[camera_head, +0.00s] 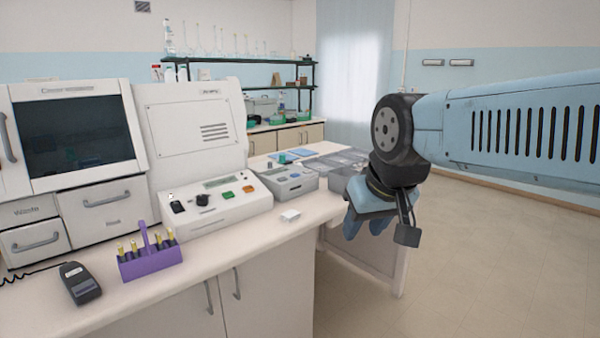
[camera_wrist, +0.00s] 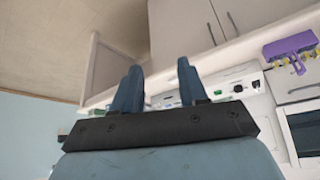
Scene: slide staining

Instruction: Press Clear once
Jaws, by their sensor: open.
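The white control panel (camera_head: 225,214) on the front of the tall white machine has a green button (camera_head: 228,195), an orange button (camera_head: 248,189), a black knob (camera_head: 202,199) and a black switch (camera_head: 177,207). I cannot read any label saying Clear. The panel also shows in the wrist view (camera_wrist: 238,76), partly behind a finger. My gripper (camera_head: 366,222) hangs to the right of the panel, past the bench's right end, well apart from it. In the wrist view my gripper (camera_wrist: 158,75) has its two blue fingers spread, with nothing between them.
A purple rack (camera_head: 150,261) with yellow-topped tubes and a black handset (camera_head: 80,283) sit on the left bench. Open floor (camera_head: 480,270) lies to the right.

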